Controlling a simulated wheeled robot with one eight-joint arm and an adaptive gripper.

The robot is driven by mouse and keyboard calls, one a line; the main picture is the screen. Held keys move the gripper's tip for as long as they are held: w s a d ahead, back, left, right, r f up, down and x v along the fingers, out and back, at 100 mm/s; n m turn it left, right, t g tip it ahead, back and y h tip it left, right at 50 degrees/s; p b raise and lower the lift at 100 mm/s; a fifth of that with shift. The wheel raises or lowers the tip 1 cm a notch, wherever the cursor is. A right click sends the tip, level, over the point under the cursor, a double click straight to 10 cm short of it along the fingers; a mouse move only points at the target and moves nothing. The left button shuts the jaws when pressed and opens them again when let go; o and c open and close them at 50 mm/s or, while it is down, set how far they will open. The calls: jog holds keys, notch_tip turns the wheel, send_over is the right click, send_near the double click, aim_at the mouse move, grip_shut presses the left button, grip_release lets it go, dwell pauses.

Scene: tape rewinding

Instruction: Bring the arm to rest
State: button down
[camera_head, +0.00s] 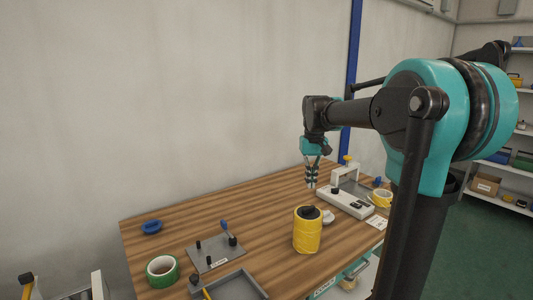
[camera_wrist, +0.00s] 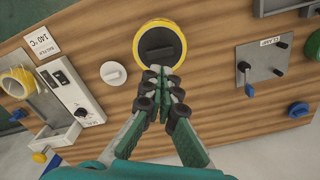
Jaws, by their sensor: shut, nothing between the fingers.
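My gripper (camera_head: 311,171) hangs from my raised teal and black arm, pointing down above the wooden table (camera_head: 180,232). It is shut and empty, and in the wrist view its fingertips (camera_wrist: 160,76) meet. A yellow cylinder with a black top (camera_head: 307,232) stands upright on the table, in front of my gripper in the head view. In the wrist view the same yellow cylinder (camera_wrist: 139,42) shows just beyond the fingertips, apart from them as far as I can tell.
A white machine (camera_head: 350,200) with a yellow roll (camera_head: 382,198) stands at the right. A wall runs behind the table.

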jog(key=s+d+f+t, duration=0.2)
jog(key=s+f, duration=0.9)
jog(key=s+d+f+m+t, duration=0.1)
jog(key=s+d+f+t, duration=0.1)
jog(key=s+f, duration=0.9)
jog(key=shift+f, duration=0.35)
